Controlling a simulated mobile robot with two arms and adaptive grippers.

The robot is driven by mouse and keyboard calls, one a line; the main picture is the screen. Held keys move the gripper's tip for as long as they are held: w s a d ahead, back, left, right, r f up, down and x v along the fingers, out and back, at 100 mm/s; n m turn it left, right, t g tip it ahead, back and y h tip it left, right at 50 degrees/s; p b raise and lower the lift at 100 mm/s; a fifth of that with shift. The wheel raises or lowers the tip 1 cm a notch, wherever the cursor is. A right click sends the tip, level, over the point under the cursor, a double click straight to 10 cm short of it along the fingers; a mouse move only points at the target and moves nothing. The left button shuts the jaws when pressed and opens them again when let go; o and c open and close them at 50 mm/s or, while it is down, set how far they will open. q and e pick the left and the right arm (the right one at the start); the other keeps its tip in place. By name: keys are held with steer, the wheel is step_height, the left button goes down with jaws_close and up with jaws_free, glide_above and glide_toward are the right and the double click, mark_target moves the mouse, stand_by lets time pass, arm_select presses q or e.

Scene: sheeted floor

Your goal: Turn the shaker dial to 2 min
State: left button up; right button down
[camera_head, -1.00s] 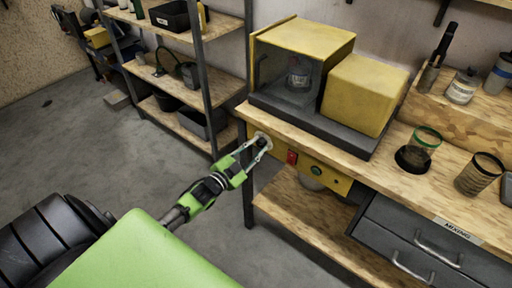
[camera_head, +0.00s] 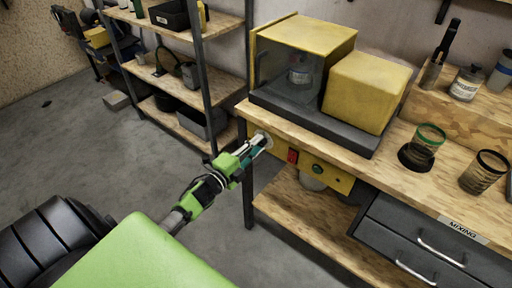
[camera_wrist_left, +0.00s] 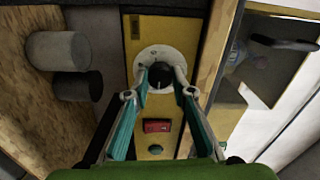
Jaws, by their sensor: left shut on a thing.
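The shaker (camera_head: 345,80) is a yellow machine with a clear front chamber holding a small jar, on the wooden bench. Its yellow control panel (camera_head: 325,176) is under the bench's front edge. The dial (camera_wrist_left: 161,77) is a black knob on a pale round plate in the left wrist view; its markings are too small to read. My left gripper (camera_head: 264,141) is at the panel's left end, its fingers shut on the dial from both sides. In the head view the fingers mostly hide the dial. My right gripper is not in view.
A red switch (camera_head: 292,156) and a green button (camera_head: 318,169) sit beside the dial. Two glasses, one green-rimmed (camera_head: 421,146) and one dark-rimmed (camera_head: 482,171), stand on the bench right. Grey drawers (camera_head: 415,240) are below. Shelves (camera_head: 185,70) stand behind left.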

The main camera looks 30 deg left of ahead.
arm_select(q)
steer(key=shift+m, duration=0.5)
steer(key=o, duration=1.1)
steer(key=shift+o, duration=0.2)
steer(key=shift+s, duration=0.1)
steer(key=s, duration=1.1)
steer(key=shift+s+a, duration=0.4)
